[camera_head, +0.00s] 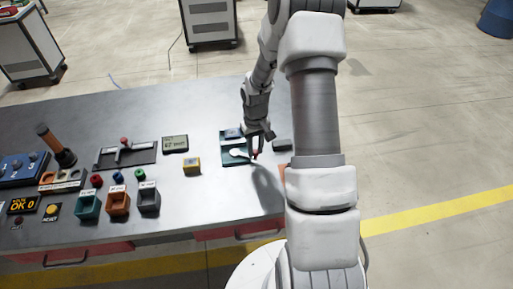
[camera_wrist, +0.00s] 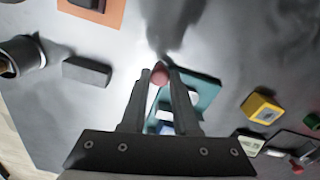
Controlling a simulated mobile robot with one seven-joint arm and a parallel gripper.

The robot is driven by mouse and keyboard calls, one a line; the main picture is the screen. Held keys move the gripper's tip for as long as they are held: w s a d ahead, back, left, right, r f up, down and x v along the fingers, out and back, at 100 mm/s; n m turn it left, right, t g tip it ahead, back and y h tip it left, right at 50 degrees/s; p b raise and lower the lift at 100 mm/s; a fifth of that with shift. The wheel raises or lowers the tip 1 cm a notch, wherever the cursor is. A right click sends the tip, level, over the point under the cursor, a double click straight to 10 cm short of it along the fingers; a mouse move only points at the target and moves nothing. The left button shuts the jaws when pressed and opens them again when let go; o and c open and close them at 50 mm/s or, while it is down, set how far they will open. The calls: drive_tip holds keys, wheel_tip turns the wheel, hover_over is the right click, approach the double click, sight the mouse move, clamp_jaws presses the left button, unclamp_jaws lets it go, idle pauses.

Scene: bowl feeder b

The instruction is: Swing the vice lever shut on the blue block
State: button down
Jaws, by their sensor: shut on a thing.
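The vice has a teal base (camera_head: 226,157) on the grey table, and part of the base shows in the wrist view (camera_wrist: 207,92). The blue block (camera_head: 233,133) sits at the far side of the base. A pale lever (camera_head: 239,153) lies across the base, with a red knob (camera_head: 254,155) at its right end. My gripper (camera_head: 259,147) points down at the vice's right edge, with its fingers around the knob. In the wrist view the red knob (camera_wrist: 160,77) is between my fingertips (camera_wrist: 159,72). My fingers partly hide the base and lever there.
A dark grey block (camera_head: 282,145) lies just right of the vice. A yellow box (camera_head: 192,166) and a small display (camera_head: 175,143) stand to its left. Several coloured bins, including a black one (camera_head: 149,202), are farther left. Bare table lies in front of the vice.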

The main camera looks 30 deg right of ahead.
drive_tip(key=a+m, duration=0.1)
drive_tip(key=s+m+b, duration=0.1)
drive_tip(key=m, duration=0.1)
drive_tip(key=a+m+b, duration=0.1)
drive_tip(key=shift+s+a+f, duration=0.15)
drive_tip(key=shift+s+a, duration=0.2)
drive_tip(key=shift+s+a+m+b, duration=0.15)
drive_tip(key=shift+a+m+b, duration=0.4)
drive_tip(key=shift+m, duration=0.6)
drive_tip(key=shift+s+a+m+b, duration=0.1)
drive_tip(key=shift+a+m+b, duration=0.15)
drive_tip(key=shift+a+m, duration=0.7)
drive_tip(key=shift+d, duration=0.2)
drive_tip(key=c, duration=0.6)
unclamp_jaws()
drive_tip(key=shift+c, duration=0.2)
drive_tip(key=shift+r, duration=0.2)
drive_tip(key=shift+w+r, duration=0.1)
drive_tip(key=shift+r, duration=0.2)
wheel_tip(320, 180, up, 17)
drive_tip(key=p, duration=0.1)
drive_tip(key=shift+f, duration=0.15)
